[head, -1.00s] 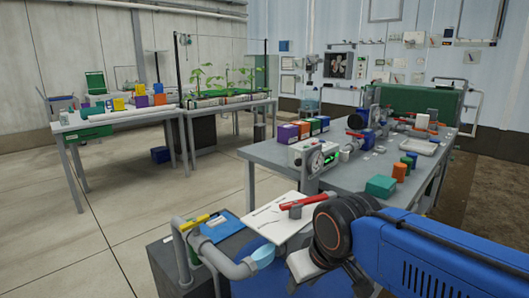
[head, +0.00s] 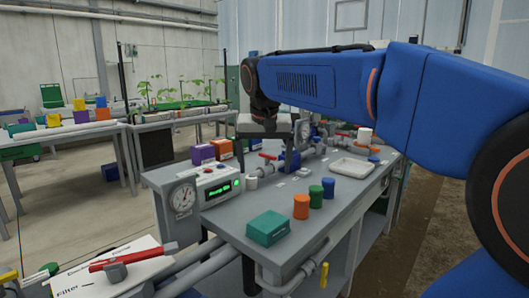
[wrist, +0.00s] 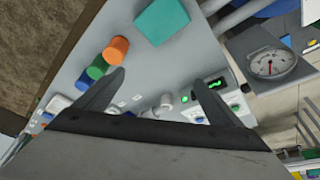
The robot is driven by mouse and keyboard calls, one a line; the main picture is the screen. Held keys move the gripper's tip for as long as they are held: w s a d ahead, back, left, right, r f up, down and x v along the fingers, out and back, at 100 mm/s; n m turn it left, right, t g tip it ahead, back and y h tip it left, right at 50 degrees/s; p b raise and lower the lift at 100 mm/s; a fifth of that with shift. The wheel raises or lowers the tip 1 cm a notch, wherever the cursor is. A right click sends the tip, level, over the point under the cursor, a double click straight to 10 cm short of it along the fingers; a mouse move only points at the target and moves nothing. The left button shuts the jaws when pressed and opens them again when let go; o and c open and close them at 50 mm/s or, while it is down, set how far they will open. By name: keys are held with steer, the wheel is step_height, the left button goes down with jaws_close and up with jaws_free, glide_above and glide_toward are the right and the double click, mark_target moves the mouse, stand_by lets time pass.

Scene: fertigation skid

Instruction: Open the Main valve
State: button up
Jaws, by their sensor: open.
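Several valves with coloured handles are in view, and I cannot read which label says Main. In the head view a red-handled valve (head: 269,157) sits on the pipework of the grey bench, just by my gripper (head: 265,160). Another red handle (head: 133,257) lies at the lower left, over a white plate lettered "Filter". A yellow handle (head: 323,276) hangs on a pipe below the bench's front edge. My gripper is open and points down over the bench. In the wrist view its two fingers (wrist: 158,84) are apart with nothing held between them.
A teal box (head: 267,228) and orange, green and blue cylinders (head: 315,196) stand on the bench. A gauge (head: 183,198) and a panel with a green display (head: 222,187) are at its left. A white tray (head: 353,168) lies farther right. The bench's near right part is bare.

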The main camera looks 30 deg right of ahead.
steer(key=w+d+r+m+h, duration=0.1)
steer(key=w+d+r+m, duration=0.2)
steer(key=w, duration=0.4)
steer(key=w+d+r+m, duration=0.15)
steer(key=w+r, duration=0.25)
steer(key=w, duration=0.4)
steer(key=m+g+h, duration=0.1)
steer(key=m+g, duration=0.1)
steer(key=m, duration=0.2)
glide_toward(267, 155)
steer(key=x, duration=0.7)
steer(key=shift+w+d+f, duration=0.15)
steer(key=shift+f, duration=0.1)
steer(key=shift+c, duration=0.6)
steer(key=c, duration=0.9)
